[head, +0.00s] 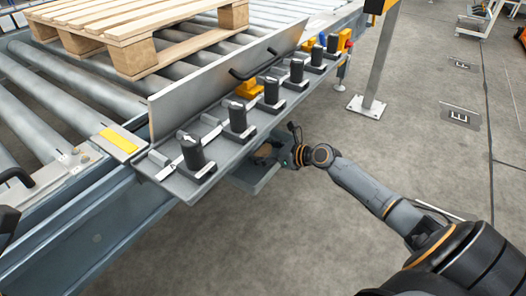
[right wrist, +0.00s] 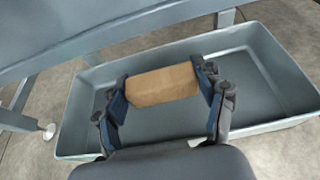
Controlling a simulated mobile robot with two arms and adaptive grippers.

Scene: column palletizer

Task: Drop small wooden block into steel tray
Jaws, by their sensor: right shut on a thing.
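The small wooden block (right wrist: 162,85) is brown and held between the two fingers of my right gripper (right wrist: 163,90) in the right wrist view. In that view it is over the grey steel tray (right wrist: 270,62), whose floor looks empty around it. I cannot tell the exact height of the block above the tray floor. My left gripper is not clearly in view; only a dark part shows at the left edge.
A grey post (head: 378,60) stands to the right. The concrete floor at the right is mostly open.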

